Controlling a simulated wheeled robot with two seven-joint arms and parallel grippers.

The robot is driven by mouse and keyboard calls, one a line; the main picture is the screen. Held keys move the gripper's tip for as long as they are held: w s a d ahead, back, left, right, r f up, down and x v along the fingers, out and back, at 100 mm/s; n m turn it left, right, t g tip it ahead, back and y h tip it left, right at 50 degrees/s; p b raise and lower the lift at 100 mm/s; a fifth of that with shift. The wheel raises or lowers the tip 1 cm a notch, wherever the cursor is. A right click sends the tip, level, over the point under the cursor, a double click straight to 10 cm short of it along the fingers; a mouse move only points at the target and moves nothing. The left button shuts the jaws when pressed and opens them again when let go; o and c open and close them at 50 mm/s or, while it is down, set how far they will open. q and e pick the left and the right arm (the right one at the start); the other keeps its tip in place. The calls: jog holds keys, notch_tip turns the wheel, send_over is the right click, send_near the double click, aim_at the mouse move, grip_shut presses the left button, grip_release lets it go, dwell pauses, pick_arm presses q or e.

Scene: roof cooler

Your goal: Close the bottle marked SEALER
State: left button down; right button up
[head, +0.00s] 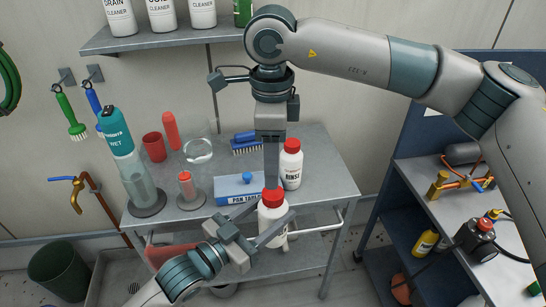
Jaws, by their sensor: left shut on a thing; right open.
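A white bottle (271,220) with a red cap (272,196) is at the front edge of the grey cart top. Its label is mostly covered by my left gripper, so I cannot read the name. My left gripper (267,222) comes in from the lower left and is shut on this bottle's body. The bottle looks upright. My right gripper (271,184) points straight down directly above the red cap and is open. Its fingers end at the cap; whether they touch it is unclear. The red cap sits at the bottle's top; I cannot tell how tightly.
A white RINSE bottle (291,165) with a red cap stands close behind on the right. A blue-and-white PAN TABS box (236,193) lies just left. A teal bottle (115,132), red cup (154,147) and small red-topped bottle (186,184) stand farther left. A shelf (165,40) hangs above.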

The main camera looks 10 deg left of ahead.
aim_at(273, 192)
jog(key=n, duration=0.7)
jog(key=shift+d+r, duration=0.1)
jog(key=shift+r, duration=0.15)
jog(key=shift+f, duration=0.15)
jog(key=shift+f, duration=3.85)
jog(key=c, duration=1.1)
jog(key=shift+o, duration=0.2)
jog(key=shift+m, duration=0.3)
